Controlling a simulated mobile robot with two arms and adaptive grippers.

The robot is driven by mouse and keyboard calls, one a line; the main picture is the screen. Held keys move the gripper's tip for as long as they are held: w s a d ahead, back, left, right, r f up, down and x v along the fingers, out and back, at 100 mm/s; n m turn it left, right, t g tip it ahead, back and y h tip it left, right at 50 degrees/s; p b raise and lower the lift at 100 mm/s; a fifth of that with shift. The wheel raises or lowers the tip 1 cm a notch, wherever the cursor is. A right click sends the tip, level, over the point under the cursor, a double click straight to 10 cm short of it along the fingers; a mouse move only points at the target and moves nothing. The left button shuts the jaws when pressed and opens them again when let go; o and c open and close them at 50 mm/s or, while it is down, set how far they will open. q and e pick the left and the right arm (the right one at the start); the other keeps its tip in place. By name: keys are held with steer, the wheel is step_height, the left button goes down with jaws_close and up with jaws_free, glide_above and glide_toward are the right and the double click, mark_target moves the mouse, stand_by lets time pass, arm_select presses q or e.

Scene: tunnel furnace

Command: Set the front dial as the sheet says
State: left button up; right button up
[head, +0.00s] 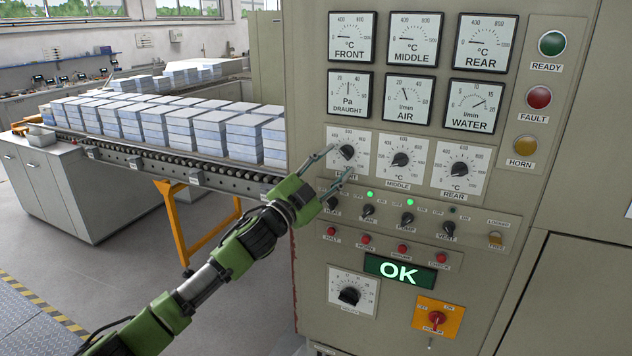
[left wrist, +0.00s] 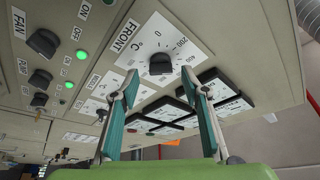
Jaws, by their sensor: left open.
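The front dial (head: 347,152) is a black knob on a white scale plate, first in the row of three dials on the grey control panel. It also shows in the left wrist view (left wrist: 160,64) with its scale and the word FRONT. Its exact setting is too small to read. My left gripper (head: 340,163) is at the front dial plate in the head view. Its fingers are open and empty. In the left wrist view the fingertips (left wrist: 160,82) are spread, with the knob showing between and beyond them. I cannot tell whether they touch it. My right gripper is not in view. No readable sheet shows.
The middle dial (head: 399,160) and rear dial (head: 459,169) sit to the right. Gauges are above; small switches, some with green lamps, are below. A display (head: 400,271) reads OK. A roller conveyor (head: 180,168) with stacked blocks stands left. A white edge (head: 629,211) shows far right.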

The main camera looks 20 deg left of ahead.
arm_select(q)
steer(key=v, duration=0.9)
